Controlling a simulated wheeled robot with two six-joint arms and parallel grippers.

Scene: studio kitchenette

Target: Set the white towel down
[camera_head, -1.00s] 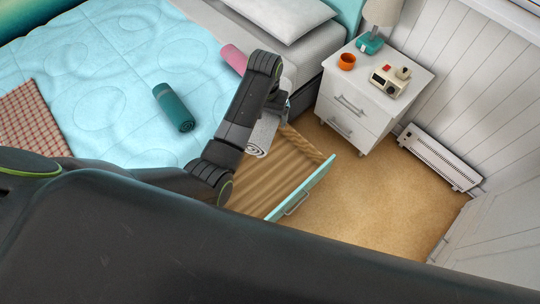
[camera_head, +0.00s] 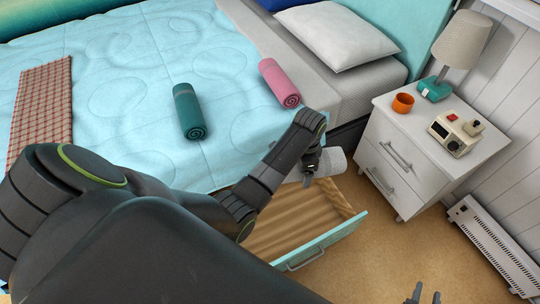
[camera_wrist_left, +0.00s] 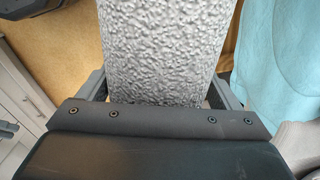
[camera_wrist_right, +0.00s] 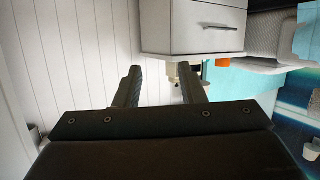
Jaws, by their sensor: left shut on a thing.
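The white towel (camera_head: 332,161) is a rolled, textured roll held by my left gripper (camera_head: 314,170) over the back edge of the open drawer (camera_head: 290,226), beside the bed. In the left wrist view the towel (camera_wrist_left: 165,45) fills the space between the fingers, and the gripper (camera_wrist_left: 158,92) is shut on it. My arm hides part of the towel in the head view, and I cannot tell whether it touches the drawer. My right gripper (camera_head: 424,296) is at the bottom right of the head view. In the right wrist view the gripper (camera_wrist_right: 158,87) is open and empty.
A teal rolled towel (camera_head: 188,112) and a pink one (camera_head: 279,83) lie on the bed (camera_head: 130,60). A white nightstand (camera_head: 432,150) holds an orange mug (camera_head: 403,103), a lamp (camera_head: 460,45) and a small device (camera_head: 455,132). A heater (camera_head: 495,243) stands by the wall. The drawer's visible floor is clear.

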